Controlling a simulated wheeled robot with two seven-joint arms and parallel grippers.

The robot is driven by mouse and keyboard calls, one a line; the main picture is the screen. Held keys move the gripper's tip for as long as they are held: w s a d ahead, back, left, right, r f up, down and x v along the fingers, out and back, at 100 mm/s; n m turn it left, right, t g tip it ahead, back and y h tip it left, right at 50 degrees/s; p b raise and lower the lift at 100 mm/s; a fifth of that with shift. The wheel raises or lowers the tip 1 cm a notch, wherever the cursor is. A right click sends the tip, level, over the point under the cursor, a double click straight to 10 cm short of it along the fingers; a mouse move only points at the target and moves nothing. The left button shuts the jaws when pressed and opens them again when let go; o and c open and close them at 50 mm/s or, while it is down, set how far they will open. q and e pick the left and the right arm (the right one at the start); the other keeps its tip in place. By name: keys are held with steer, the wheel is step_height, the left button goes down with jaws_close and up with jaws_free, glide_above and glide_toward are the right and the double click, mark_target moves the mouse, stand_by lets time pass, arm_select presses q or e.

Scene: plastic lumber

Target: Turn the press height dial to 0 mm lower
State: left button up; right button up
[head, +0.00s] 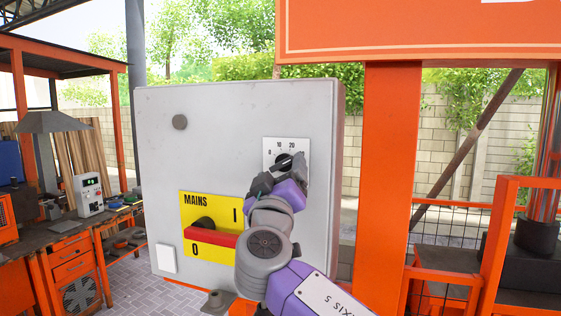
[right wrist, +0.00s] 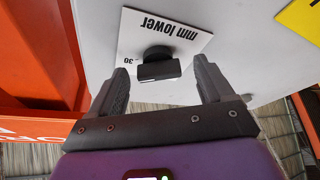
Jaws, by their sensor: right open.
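The press height dial is a black knob (head: 284,161) on a white scale plate (head: 270,146) on the grey panel. In the right wrist view, the knob (right wrist: 158,65) sits between my fingers, with "mm lower" and a 30 mark on the plate (right wrist: 190,40). My right gripper (head: 291,170) is at the dial; in the right wrist view its two fingers (right wrist: 160,85) stand open, one on each side of the knob, with gaps. The knob's pointer setting is hard to read. My left gripper is not in view.
The grey panel (head: 225,120) also carries a yellow MAINS plate (head: 190,212) with a red lever (head: 211,237), left of my right arm. An orange post (head: 389,170) stands close on the right. A workbench (head: 65,240) is at far left.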

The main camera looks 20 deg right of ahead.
steer(key=shift+w+d+r, duration=0.2)
steer(key=shift+w+r, duration=0.1)
steer(key=shift+w, duration=0.2)
steer(key=shift+d+r, duration=0.1)
steer(key=shift+r, duration=0.05)
steer(key=shift+w, duration=0.1)
steer(key=c, duration=1)
steer(key=shift+c, duration=0.2)
